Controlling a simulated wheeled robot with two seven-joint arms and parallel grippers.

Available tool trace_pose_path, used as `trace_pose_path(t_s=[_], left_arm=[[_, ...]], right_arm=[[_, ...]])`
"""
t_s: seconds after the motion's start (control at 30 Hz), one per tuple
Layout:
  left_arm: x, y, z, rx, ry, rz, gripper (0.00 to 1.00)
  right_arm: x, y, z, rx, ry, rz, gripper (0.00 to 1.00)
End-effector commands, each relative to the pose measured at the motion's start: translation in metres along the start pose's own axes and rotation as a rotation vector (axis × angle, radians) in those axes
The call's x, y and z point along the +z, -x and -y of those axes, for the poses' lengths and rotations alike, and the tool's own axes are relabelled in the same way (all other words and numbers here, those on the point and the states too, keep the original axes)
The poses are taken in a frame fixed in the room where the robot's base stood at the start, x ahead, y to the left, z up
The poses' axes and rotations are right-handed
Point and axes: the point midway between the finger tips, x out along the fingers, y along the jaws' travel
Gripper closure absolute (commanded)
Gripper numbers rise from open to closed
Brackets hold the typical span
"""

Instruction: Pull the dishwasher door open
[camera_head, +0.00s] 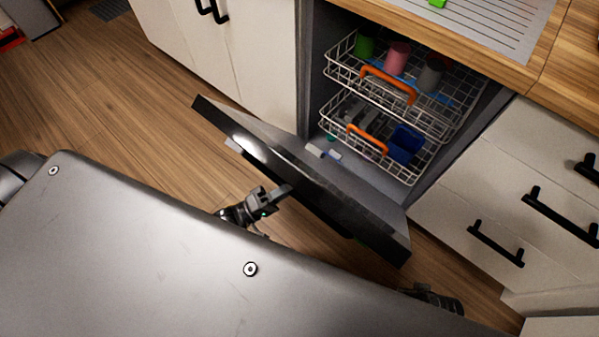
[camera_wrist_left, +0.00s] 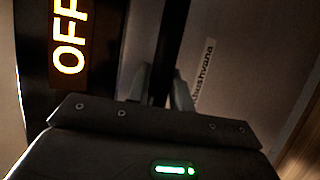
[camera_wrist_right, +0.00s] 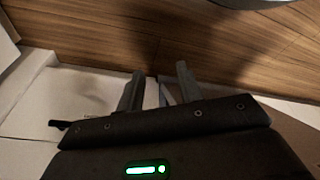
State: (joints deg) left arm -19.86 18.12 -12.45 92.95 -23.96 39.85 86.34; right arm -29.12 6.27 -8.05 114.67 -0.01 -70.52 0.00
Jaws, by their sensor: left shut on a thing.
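The dishwasher door (camera_head: 280,158) is tilted partly open below the dishwasher, and its racks show inside. My left gripper (camera_head: 283,192) is at the outer side of the door. In the left wrist view the left gripper (camera_wrist_left: 160,90) is shut on a black bar, the door handle (camera_wrist_left: 172,45), beside a lit "OFF" display (camera_wrist_left: 69,35). My right arm's end (camera_head: 432,297) shows at the lower right of the head view, mostly hidden by my body. In the right wrist view the right gripper (camera_wrist_right: 158,85) is open, with nothing between its fingers.
The upper rack (camera_head: 400,95) holds several cups; the lower rack (camera_head: 375,150) holds a blue item (camera_head: 406,143). White drawers (camera_head: 490,195) with black handles stand right of the dishwasher, a white cabinet (camera_head: 235,55) left. Wooden floor (camera_head: 130,120) is clear at left.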

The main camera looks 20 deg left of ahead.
Motion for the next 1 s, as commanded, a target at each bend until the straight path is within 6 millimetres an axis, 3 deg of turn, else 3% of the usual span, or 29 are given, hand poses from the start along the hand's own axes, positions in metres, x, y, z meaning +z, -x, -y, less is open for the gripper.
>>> trace_pose_path(t_s=[0.2, 0.67, 1.0], left_arm=[[0.006, 0.015, 0.008, -0.004, 0.003, 0.001, 1.00], [0.008, 0.018, 0.010, -0.004, 0.003, 0.001, 1.00], [0.008, 0.018, 0.010, -0.005, 0.003, 0.001, 1.00]], right_arm=[[-0.003, 0.009, -0.001, 0.001, -0.001, -0.006, 0.64], [-0.004, 0.013, -0.001, 0.001, -0.001, -0.009, 0.64], [-0.004, 0.012, -0.001, 0.002, -0.001, -0.008, 1.00]])
